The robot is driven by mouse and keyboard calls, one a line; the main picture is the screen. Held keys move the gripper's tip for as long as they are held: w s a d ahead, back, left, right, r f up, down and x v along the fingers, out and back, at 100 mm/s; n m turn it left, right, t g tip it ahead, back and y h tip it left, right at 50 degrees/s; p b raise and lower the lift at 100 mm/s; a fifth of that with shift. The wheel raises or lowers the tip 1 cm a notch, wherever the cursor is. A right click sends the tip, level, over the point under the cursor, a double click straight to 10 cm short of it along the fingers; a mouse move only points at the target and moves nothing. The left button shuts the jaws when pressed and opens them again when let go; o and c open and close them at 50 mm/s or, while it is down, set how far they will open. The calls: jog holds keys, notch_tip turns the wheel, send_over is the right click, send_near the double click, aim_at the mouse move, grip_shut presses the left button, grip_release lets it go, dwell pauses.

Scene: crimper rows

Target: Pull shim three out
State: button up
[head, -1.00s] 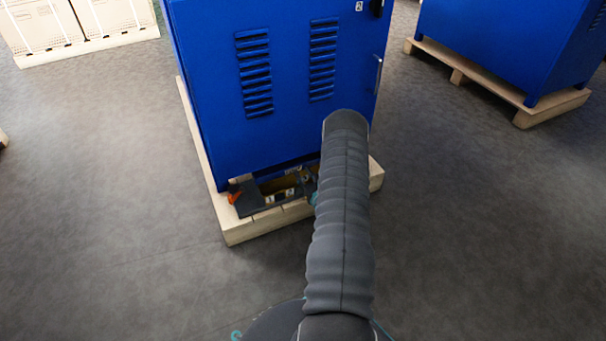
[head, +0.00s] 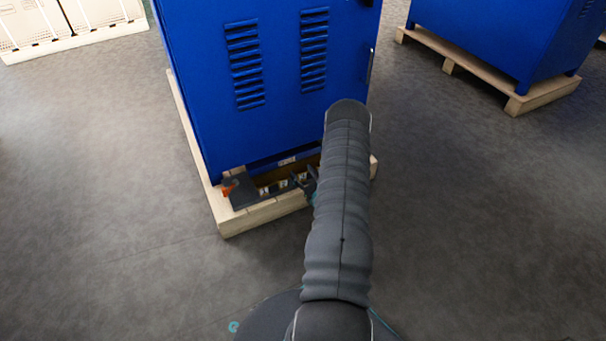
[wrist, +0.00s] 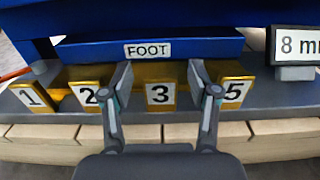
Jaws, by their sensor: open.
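Shim three (wrist: 159,95) is a yellow block with a white "3" label, in a row under the blue cabinet's foot (wrist: 150,50) in the wrist view. My gripper (wrist: 160,82) is open, with one finger on each side of shim three; the fingers appear apart from it. The left finger overlaps the edge of shim two (wrist: 88,96), and the right finger overlaps the edge of shim five (wrist: 234,93). In the head view my arm partly hides the row, and my gripper (head: 305,182) shows only in part.
Shim one (wrist: 32,98) sits at the far left near an orange part (head: 229,187). An "8 mm" sign (wrist: 297,44) stands at the right. The blue cabinet (head: 265,85) rests on a wooden pallet (head: 240,222). Grey floor is clear around it.

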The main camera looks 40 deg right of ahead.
jog(key=v, duration=1.2)
dwell(0.3)
